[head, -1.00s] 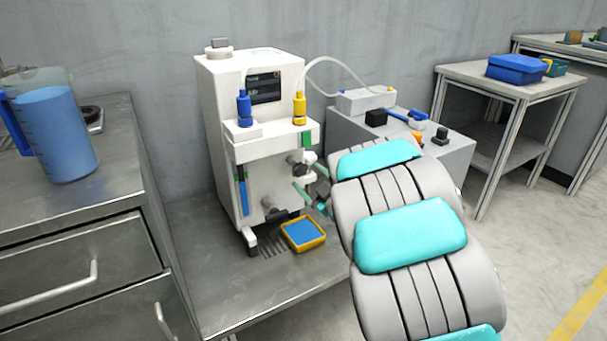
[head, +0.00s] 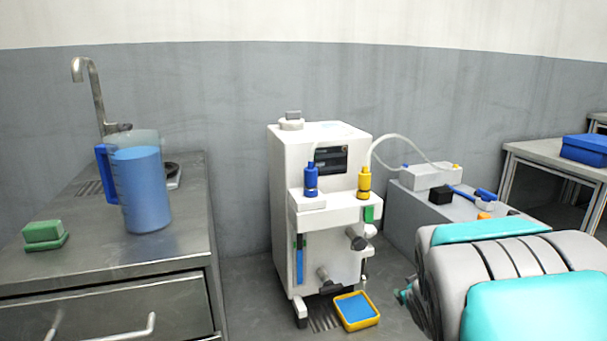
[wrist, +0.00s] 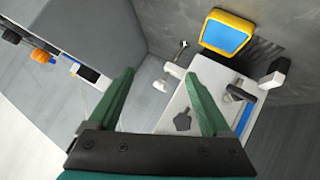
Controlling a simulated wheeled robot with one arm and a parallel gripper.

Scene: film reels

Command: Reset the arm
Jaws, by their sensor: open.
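My gripper (wrist: 158,100) shows in the wrist view with its two green fingers spread apart and nothing between them. The white machine (wrist: 190,115) lies beyond the fingers there, beside and below the right finger. In the head view my arm covers the lower right, and the gripper is mostly hidden behind it.
A yellow tray with a blue inside (head: 357,311) sits at the machine's foot. A jug of blue liquid (head: 142,190) and green sponges (head: 44,236) stand on the left counter (head: 190,215). A grey block with a white box (head: 431,175) stands right of the machine.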

